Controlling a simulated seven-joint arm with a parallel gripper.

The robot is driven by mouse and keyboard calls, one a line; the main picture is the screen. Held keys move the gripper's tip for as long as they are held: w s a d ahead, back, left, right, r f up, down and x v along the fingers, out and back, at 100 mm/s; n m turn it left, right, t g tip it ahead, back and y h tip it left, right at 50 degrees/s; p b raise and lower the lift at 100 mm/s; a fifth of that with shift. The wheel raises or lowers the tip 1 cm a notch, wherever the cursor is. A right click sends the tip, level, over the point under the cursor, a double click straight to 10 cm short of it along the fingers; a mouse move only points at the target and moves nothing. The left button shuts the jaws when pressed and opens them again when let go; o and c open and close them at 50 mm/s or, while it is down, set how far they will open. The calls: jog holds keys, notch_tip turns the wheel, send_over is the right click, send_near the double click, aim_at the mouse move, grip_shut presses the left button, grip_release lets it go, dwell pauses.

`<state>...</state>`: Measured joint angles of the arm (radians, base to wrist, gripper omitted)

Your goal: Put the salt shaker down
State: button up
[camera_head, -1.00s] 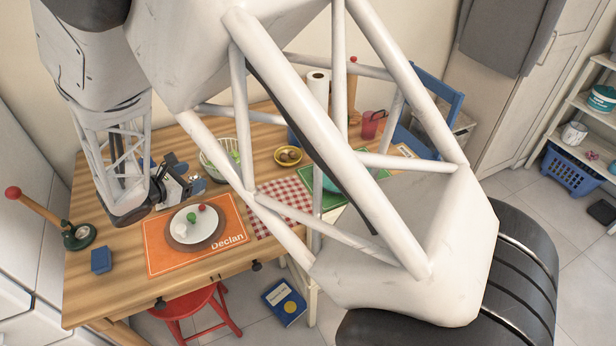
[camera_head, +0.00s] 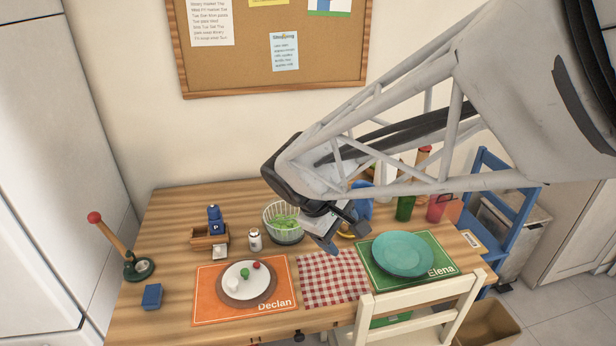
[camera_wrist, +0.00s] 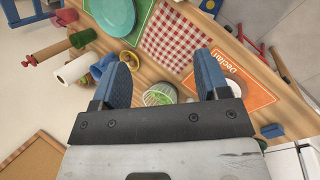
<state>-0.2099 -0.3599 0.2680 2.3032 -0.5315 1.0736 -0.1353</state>
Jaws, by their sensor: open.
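The salt shaker (camera_head: 255,240), a small white shaker with a dark top, stands upright on the wooden table (camera_head: 165,255) in the head view. It is between a wooden caddy (camera_head: 208,238) and a white wire basket of greens (camera_head: 284,222). My gripper (camera_head: 338,238) is open, right of the shaker and clear of it, near the basket's right side. In the wrist view my gripper (camera_wrist: 164,80) has its two blue fingers wide apart with nothing held between them. I cannot make out the shaker in the wrist view.
A blue bottle (camera_head: 215,217) is in the caddy. An orange Declan placemat (camera_head: 205,304) holds a plate; a green Elena placemat (camera_head: 440,268) holds a teal plate (camera_head: 402,254). A checkered cloth (camera_head: 333,280) lies between them. A chair (camera_head: 420,300) stands at the front.

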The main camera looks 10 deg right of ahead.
jog(key=s+r+m+t+y, duration=0.1)
jog(key=s+r+m+y, duration=0.1)
jog(key=s, duration=0.4)
jog(key=s+d+r+m+t+y, duration=0.1)
jog(key=s+r+m+y, duration=0.2)
jog(key=s+m, duration=0.2)
jog(key=shift+s+d+m, duration=0.2)
jog(key=shift+s+m, duration=0.1)
jog(key=shift+s, duration=0.6)
jog(key=shift+o, duration=0.4)
jog(key=shift+w, duration=0.1)
